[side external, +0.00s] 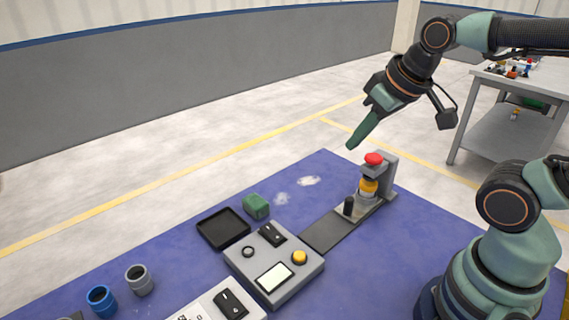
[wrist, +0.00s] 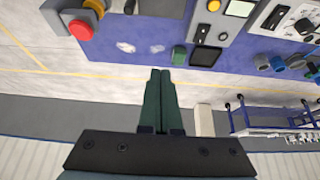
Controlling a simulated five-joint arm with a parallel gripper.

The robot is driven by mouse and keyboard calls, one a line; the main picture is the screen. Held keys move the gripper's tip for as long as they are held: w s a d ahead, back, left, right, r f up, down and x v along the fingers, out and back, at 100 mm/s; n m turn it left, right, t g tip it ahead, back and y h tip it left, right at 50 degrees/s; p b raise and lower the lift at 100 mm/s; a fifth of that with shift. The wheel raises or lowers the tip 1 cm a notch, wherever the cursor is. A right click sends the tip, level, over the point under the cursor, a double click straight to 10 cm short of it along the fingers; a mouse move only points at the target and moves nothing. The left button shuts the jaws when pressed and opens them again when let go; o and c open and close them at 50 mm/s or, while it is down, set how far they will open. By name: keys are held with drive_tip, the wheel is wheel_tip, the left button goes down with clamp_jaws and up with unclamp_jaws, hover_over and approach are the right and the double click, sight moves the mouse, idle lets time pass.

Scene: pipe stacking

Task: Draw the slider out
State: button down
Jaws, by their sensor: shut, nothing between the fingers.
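The slider is a flat dark strip (side external: 325,232) running from the grey control box to a grey upright bracket (side external: 389,170). A black upright knob (side external: 348,206) stands near its bracket end; the knob shows in the wrist view (wrist: 130,6) at the top edge. My gripper (side external: 351,146) is shut and empty, in the air above and behind the knob, touching nothing. Its green fingertips meet in the wrist view (wrist: 160,72).
The grey control box (side external: 290,289) adjoins the strip. A black tray (side external: 223,229) and green block (side external: 256,206) lie beyond it. Bare blue mat (side external: 320,172) lies behind the strip.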

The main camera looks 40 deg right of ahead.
sight(350, 198)
drive_tip(key=c, duration=0.7)
unclamp_jaws()
drive_tip(key=shift+w+d+f, duration=0.1)
drive_tip(key=shift+o, duration=0.2)
drive_tip(key=w+d+f+m+g, duration=0.2)
drive_tip(key=w+d+f+g, duration=0.2)
drive_tip(key=d+f, duration=0.3)
wheel_tip(350, 198, down, 3)
drive_tip(key=shift+w+d+g, duration=0.15)
drive_tip(key=shift+d+g, duration=0.25)
drive_tip(key=shift+g, duration=0.4)
wheel_tip(350, 198, down, 12)
drive_tip(key=shift+f, duration=0.1)
clamp_jaws()
